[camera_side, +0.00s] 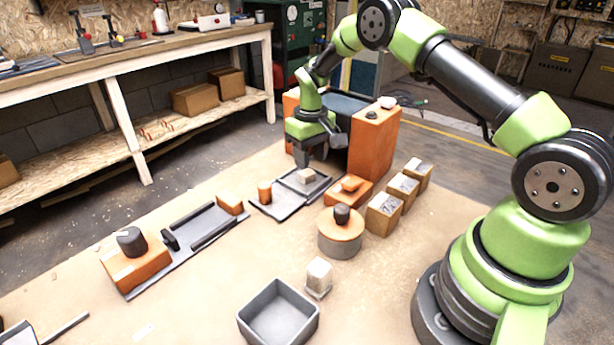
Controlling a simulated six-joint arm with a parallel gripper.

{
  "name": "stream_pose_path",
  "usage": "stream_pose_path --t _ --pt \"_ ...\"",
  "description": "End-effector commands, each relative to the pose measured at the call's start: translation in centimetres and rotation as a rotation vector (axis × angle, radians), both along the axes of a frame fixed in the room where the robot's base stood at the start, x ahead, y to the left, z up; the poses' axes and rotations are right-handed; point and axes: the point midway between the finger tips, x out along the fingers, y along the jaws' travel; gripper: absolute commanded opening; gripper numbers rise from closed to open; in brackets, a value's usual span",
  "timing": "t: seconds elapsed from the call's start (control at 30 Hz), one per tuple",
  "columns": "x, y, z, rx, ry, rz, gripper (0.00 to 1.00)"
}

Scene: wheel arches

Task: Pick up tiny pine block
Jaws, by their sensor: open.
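A small pale block (306,175), which looks like the tiny pine block, sits on a dark grey flat tray (284,204) near the middle of the table. My gripper (303,163) points down just above and beside this block. It is open; its fingers are small and partly merged with the dark background, so I cannot tell whether they touch the block. A larger pale block (319,274) stands upright near the front, away from my gripper.
An open grey bin (278,315) stands at the front. A round wood-topped drum (340,233) carries a dark cylinder. Several wooden blocks (384,214) line the right. An orange wheel-arch-like structure (373,145) rises close behind my gripper. Another grey tray (195,238) lies left.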

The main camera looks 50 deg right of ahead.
Motion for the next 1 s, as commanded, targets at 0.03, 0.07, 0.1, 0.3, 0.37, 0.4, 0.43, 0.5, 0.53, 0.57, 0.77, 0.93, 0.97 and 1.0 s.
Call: stream_pose_path --t 0.03,0.07,0.1,0.3,0.37,0.4,0.43,0.5,0.53,0.57,0.77,0.93,0.97,1.0 --pt "0.0 0.1 -0.6 0.0 0.002 0.001 0.43" --pt "-0.1 0.1 -1.0 0.001 0.003 0.001 0.43" --pt "-0.1 0.1 -1.7 0.001 0.004 0.001 0.43" --pt "-0.1 0.2 -4.5 0.001 0.001 0.0 0.43" --pt "0.0 0.2 -4.8 0.001 -0.001 0.001 0.43" --pt "0.0 0.2 -4.9 0.001 -0.002 0.001 0.43" --pt "0.0 0.2 -4.9 0.001 -0.002 0.001 0.43" --pt "0.0 0.2 -4.9 0.0 -0.003 0.001 0.43" --pt "0.0 0.2 -4.9 0.0 -0.003 0.001 0.43" --pt "0.0 0.2 -4.9 0.0 -0.003 0.001 0.43" --pt "0.0 0.2 -4.9 0.001 -0.002 0.001 0.13" --pt "0.0 0.2 -4.9 0.001 -0.002 0.001 0.13" --pt "0.0 0.2 -4.9 0.0 -0.003 0.001 0.13" --pt "0.0 0.2 -4.8 0.0 -0.003 0.001 0.13"
